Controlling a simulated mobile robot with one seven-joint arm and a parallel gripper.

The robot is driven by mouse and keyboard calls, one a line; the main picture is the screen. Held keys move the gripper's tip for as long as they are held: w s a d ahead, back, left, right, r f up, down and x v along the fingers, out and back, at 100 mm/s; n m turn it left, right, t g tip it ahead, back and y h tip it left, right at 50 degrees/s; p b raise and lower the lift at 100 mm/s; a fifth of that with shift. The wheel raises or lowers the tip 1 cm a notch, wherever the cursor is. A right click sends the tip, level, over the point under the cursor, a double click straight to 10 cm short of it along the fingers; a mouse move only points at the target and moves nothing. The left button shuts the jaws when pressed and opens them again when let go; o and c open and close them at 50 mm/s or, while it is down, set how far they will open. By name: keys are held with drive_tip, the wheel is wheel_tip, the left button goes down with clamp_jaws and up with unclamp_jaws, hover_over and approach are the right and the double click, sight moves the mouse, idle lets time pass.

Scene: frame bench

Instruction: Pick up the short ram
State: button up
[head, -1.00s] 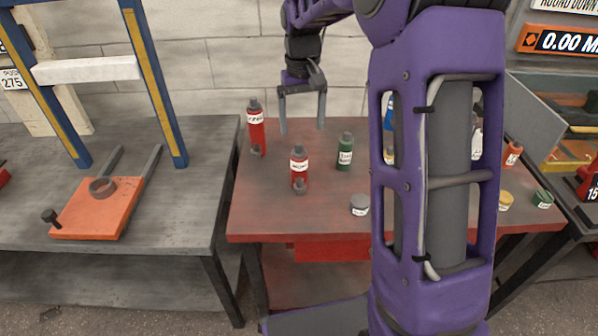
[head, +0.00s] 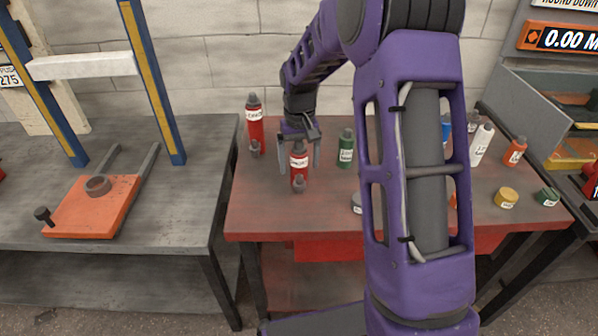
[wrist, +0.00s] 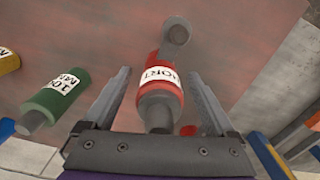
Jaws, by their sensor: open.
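The short ram (head: 299,163) is a red cylinder with a white label and grey ends, standing on the red bench. In the wrist view the short ram (wrist: 160,85) shows its label, partly reading "ORT", between my fingers. My gripper (head: 299,169) is open, pointing down, with one finger on each side of the ram. In the wrist view my gripper (wrist: 159,74) shows a gap between each finger and the red body.
A taller red ram (head: 255,128) stands to the left and a green one (head: 346,152) to the right. White (head: 481,146) and orange (head: 515,152) bottles and small yellow (head: 506,197) and green (head: 548,196) pots are farther right.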

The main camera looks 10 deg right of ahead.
clamp_jaws()
idle(0.5)
drive_tip(key=shift+w, duration=0.1)
